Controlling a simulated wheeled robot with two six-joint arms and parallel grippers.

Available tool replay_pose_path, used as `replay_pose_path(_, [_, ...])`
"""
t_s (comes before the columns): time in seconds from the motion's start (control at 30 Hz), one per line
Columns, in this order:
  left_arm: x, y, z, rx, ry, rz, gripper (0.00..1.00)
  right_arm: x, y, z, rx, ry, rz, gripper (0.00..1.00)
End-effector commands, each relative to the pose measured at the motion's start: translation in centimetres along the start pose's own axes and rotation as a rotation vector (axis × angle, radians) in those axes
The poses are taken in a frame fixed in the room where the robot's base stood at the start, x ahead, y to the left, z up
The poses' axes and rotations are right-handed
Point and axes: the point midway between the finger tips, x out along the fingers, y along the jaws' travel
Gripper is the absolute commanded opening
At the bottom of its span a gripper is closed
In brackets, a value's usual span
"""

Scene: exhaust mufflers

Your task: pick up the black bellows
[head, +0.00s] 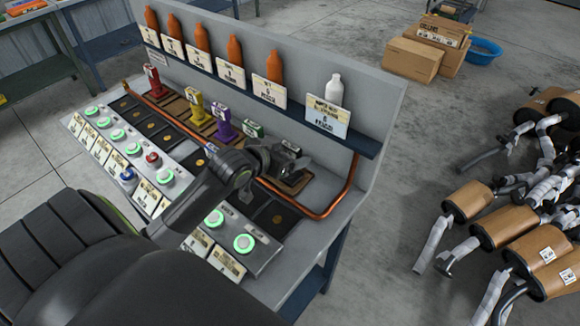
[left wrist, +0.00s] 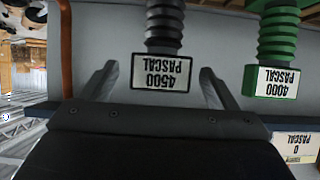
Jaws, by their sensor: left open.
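My left gripper (left wrist: 158,85) is open, with one finger on each side of that label and gaps between. In the head view my left gripper (head: 278,163) is over the right part of the bench, at the end of the bellows row. It largely hides the black bellows there. The green bellows (left wrist: 278,35), labelled 4000 PASCAL, stands beside it; it also shows in the head view (head: 252,129). My right gripper is not in view.
Red (head: 154,82), yellow (head: 195,105) and purple (head: 224,124) bellows stand in the same row. A shelf behind holds several orange bottles and a white bottle (head: 334,89). A copper pipe (head: 343,196) borders the bench's right side. Lit green buttons line the front.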

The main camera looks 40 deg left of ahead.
Motion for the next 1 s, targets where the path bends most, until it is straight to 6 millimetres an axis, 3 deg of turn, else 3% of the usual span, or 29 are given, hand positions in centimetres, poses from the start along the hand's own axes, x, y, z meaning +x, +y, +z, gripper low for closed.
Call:
replay_pose_path(0.23, [2.9,-0.1,-0.3,-0.003,0.001,0.000,0.82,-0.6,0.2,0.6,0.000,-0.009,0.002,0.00])
replay_pose_path(0.57, [3.4,-0.1,-0.2,0.000,0.001,0.000,0.82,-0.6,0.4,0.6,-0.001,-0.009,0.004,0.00])
replay_pose_path(1.0, [3.4,-0.1,-0.2,0.000,0.000,0.000,0.24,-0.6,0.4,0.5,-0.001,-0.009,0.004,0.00])
